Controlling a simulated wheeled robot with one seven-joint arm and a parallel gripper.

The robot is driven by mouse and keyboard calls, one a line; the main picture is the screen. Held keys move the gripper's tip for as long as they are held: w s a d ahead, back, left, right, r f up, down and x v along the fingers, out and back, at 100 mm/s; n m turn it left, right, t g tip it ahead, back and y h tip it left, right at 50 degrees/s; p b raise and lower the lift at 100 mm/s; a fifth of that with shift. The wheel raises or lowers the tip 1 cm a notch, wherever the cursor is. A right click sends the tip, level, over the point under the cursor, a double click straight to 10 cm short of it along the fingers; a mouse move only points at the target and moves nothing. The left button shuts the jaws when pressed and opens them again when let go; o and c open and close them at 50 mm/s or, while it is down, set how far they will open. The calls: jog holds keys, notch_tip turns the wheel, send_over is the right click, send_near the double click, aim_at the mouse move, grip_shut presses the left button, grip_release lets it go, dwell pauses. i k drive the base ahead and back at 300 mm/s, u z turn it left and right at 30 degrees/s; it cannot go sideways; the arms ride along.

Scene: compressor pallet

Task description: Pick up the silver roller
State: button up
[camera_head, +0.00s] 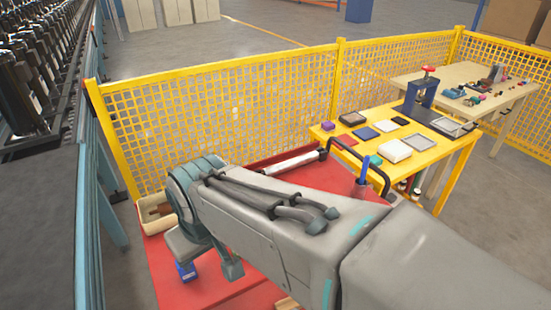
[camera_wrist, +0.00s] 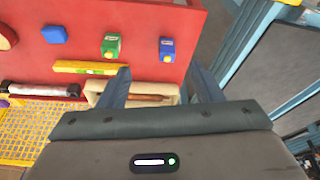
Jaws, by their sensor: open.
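The silver roller (camera_head: 292,162) is a pale cylinder with dark ends. It lies at the far edge of the red surface (camera_head: 170,285), next to the yellow mesh fence, partly behind my arm in the head view. In the wrist view the roller (camera_wrist: 38,89) lies at the left, well left of my fingers. My gripper (camera_wrist: 163,82) is open and empty, with its two fingers apart over the region of the cream bin. In the head view my arm hides most of the gripper.
A cream bin (camera_wrist: 92,95) holds a brown-handled item (camera_wrist: 148,98). A yellow level (camera_wrist: 85,67), a green box (camera_wrist: 111,46) and blue boxes (camera_wrist: 166,49) are on the red surface. The yellow mesh fence (camera_head: 220,110) borders it. A yellow table (camera_head: 440,165) with several items stands right.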

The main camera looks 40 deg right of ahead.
aim_at(292, 164)
jog(key=u, duration=0.05)
jog(key=k, duration=0.5)
jog(key=u, duration=1.95)
jog(key=k, duration=1.5)
jog(key=z, duration=2)
jog(key=i, duration=1)
